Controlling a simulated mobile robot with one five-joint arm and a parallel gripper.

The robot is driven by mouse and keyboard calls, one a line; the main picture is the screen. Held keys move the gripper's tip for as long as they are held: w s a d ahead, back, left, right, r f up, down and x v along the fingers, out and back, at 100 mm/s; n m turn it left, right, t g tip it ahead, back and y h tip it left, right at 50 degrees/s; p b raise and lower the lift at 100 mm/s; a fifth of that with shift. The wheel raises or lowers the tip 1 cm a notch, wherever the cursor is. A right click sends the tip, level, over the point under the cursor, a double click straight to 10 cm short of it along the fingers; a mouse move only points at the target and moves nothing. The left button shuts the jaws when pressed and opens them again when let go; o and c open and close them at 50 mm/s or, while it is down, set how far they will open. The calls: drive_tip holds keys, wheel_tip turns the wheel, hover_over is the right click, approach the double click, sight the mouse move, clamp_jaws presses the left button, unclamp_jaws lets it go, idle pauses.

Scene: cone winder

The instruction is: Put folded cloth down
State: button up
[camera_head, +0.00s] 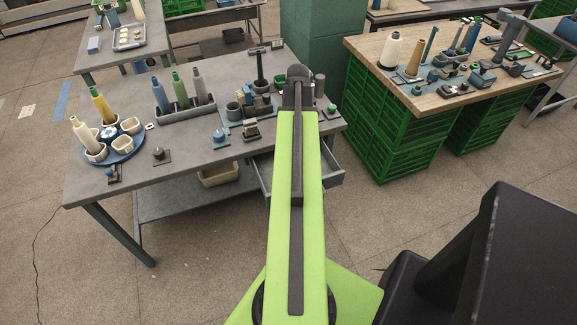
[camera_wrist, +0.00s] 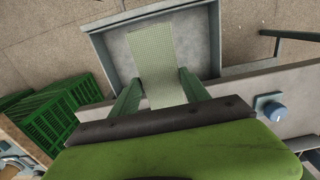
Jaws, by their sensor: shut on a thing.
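My gripper (camera_wrist: 160,78) is shut on the folded cloth (camera_wrist: 153,48), a pale grey-green piece with a fine check pattern. In the wrist view the cloth hangs between the two green fingers and extends away from them over the open grey drawer (camera_wrist: 202,25). I cannot tell whether the cloth touches the drawer floor. In the head view the pulled-out drawer (camera_head: 326,179) shows at the front right of the grey workbench (camera_head: 190,138). There my green arm hides the gripper and the cloth.
The bench holds a blue round tray (camera_head: 126,153) with cups and cones, a grey rack (camera_head: 185,111) of cones, and several small fixtures. A wooden-topped table (camera_head: 430,103) on green crates (camera_head: 385,140) stands to the right. Floor is clear between them.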

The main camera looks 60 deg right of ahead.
wheel_tip(320, 180, down, 18)
drive_tip(key=b, duration=1.7)
drive_tip(key=shift+r, duration=0.2)
drive_tip(key=shift+f, duration=0.1)
drive_tip(key=o, duration=1.3)
drive_tip(key=shift+o, duration=0.2)
wheel_tip(320, 180, up, 12)
drive_tip(key=p, duration=1.2)
